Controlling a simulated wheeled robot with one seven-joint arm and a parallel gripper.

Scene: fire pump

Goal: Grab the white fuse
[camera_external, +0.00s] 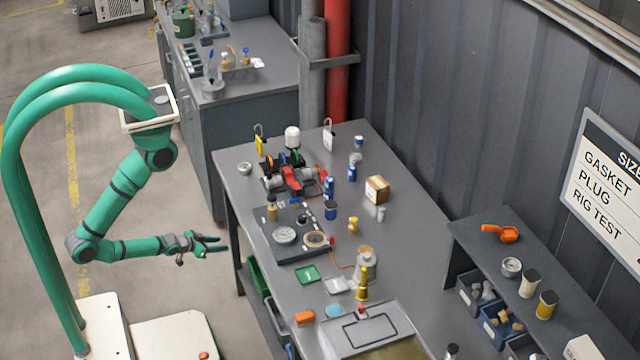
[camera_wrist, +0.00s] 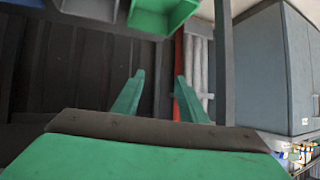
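A small whitish cylinder (camera_external: 381,214) stands upright on the table, just below the cardboard box. It may be the white fuse, but it is too small to be sure. My gripper (camera_external: 220,244) is out over the floor, left of the table's left edge, and far from the cylinder. Its two fingers are apart with nothing between them. The wrist view shows the green fingertips of my gripper (camera_wrist: 160,82) spread. The cylinder does not show in the wrist view.
The grey table (camera_external: 412,240) carries a pump assembly (camera_external: 290,178), a gauge board (camera_external: 293,236), a cardboard box (camera_external: 377,189) and a grey case (camera_external: 370,332). A shelf with bins (camera_external: 497,322) stands at right.

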